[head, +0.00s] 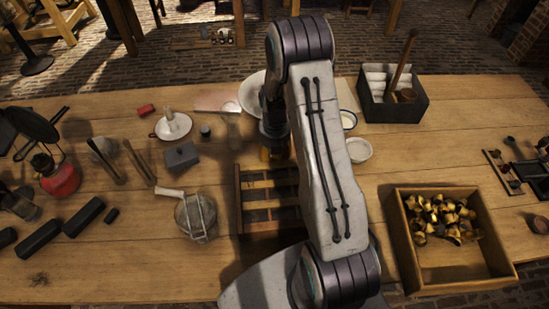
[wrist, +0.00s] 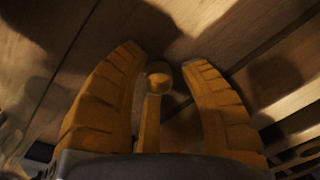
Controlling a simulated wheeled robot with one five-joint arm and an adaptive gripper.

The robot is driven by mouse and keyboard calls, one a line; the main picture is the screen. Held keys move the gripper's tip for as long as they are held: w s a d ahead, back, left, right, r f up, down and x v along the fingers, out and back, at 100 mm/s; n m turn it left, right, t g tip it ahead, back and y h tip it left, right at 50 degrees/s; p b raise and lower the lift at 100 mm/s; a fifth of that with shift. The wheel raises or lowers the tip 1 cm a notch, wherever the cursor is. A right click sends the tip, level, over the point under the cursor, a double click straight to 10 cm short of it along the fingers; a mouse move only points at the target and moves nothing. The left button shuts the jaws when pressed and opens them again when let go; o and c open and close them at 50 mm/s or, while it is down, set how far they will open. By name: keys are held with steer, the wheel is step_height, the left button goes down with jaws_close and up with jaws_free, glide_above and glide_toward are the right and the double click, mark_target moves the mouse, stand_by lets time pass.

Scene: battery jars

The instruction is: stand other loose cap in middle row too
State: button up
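A small round brass-coloured piece (wrist: 159,79), which looks like a cap, shows between the fingers. A narrow gap shows on each side of it, so the fingers do not appear closed on it. In the head view my gripper (head: 274,154) is low over the table, just beyond the far edge of a wooden rack (head: 238,207) with several rows. My arm hides the rack's right part. I cannot tell which caps stand in its middle row.
A wooden crate (head: 403,250) on the right holds many brass caps (head: 440,212). Left of the rack are a wire-bound jar (head: 195,217) and a grey block (head: 181,156). A candle holder (head: 172,126) and a dark box (head: 421,105) stand farther back. White dishes (head: 358,150) are beside my arm.

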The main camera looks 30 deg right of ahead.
steer(key=c, duration=0.7)
steer(key=shift+o, duration=0.2)
steer(key=shift+r, duration=0.1)
